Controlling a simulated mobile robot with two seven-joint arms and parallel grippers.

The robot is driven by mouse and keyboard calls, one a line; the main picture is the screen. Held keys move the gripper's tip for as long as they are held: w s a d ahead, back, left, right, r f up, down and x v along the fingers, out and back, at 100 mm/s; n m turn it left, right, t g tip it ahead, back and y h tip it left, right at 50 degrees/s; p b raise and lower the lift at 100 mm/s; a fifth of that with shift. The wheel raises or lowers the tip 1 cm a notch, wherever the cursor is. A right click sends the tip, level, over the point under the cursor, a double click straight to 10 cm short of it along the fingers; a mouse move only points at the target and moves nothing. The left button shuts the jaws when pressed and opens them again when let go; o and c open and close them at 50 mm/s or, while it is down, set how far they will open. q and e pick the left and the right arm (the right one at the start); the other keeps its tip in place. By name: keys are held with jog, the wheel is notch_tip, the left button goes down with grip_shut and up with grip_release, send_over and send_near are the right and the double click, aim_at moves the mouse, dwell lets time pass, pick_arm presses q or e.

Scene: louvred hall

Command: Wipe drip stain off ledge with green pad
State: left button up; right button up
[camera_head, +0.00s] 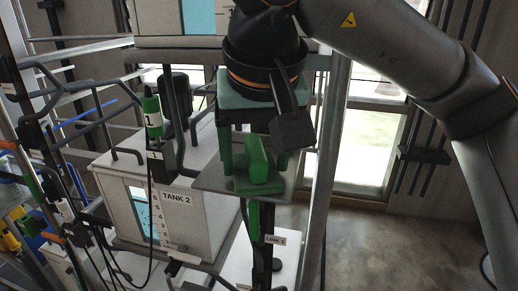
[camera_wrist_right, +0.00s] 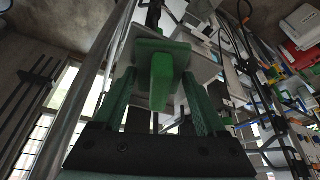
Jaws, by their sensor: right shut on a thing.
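The green pad (camera_head: 257,166) has a flat base and an upright block-shaped grip. My right gripper (camera_head: 253,160) points down over it and is shut on the pad, with its green fingers on either side of the grip. In the right wrist view the pad (camera_wrist_right: 161,72) shows between the fingertips (camera_wrist_right: 160,85). The pad's base is at the small grey ledge (camera_head: 215,182); I cannot tell whether it presses on it. No drip stain can be made out; the pad and gripper cover part of the ledge. My left gripper is not in view.
A pale box marked TANK 2 (camera_head: 178,222) stands left of the ledge. A black and green bottle-like device (camera_head: 152,118) and dark pipes are close by. A metal post (camera_head: 325,150) rises just right of the ledge. Open floor (camera_head: 400,240) lies at lower right.

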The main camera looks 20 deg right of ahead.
aim_at(247, 137)
jog(key=shift+s+a, duration=0.85)
jog(key=shift+s, duration=0.3)
jog(key=shift+w+a+f, duration=0.1)
jog(key=shift+w+a, duration=0.55)
jog(key=shift+a, duration=0.3)
jog(key=shift+w+d+r, duration=0.1)
jog(key=shift+w+d, duration=0.55)
jog(key=shift+w, duration=0.3)
jog(key=shift+w+d+r, duration=0.1)
jog(key=shift+w+d, duration=0.55)
jog(key=shift+w, duration=0.35)
jog(key=shift+w+d, duration=0.65)
jog(key=shift+w, duration=0.3)
jog(key=shift+w+d+f, duration=0.1)
jog(key=shift+w+d, duration=0.35)
jog(key=shift+w, duration=0.15)
jog(key=shift+w+d, duration=0.4)
jog(key=shift+w, duration=0.2)
jog(key=shift+s+a+f, duration=0.2)
jog(key=shift+s+a, duration=0.3)
jog(key=shift+s, duration=0.25)
jog(key=shift+s+a+f, duration=0.2)
jog(key=shift+s+a, duration=0.3)
jog(key=shift+s, duration=0.2)
